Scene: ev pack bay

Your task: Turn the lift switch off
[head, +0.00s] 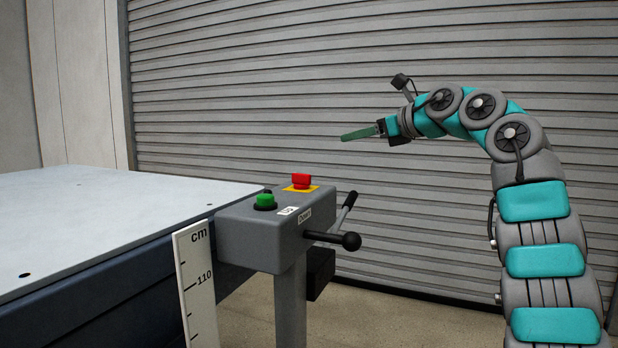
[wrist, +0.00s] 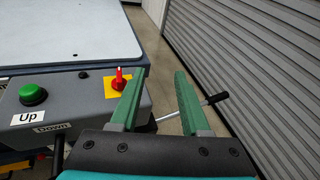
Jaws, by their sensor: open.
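The lift switch is a red rotary knob (head: 301,181) on a yellow plate, on top of the grey control box (head: 262,240) at the table's corner. In the wrist view the red knob (wrist: 119,79) shows just left of my left fingertip, with its ridge standing up. My gripper (head: 345,137) is up and to the right of the box, pointing left, above the knob's height and apart from it. In the wrist view its two green fingers (wrist: 159,76) are spread with nothing between them.
A green button (head: 265,201) sits beside the knob, near "Up" (wrist: 28,118) and "Down" (wrist: 53,128) labels. A black-knobbed lever (head: 345,240) sticks out of the box's right side. The lift table (head: 110,205) fills the left; a shutter (head: 300,80) stands behind.

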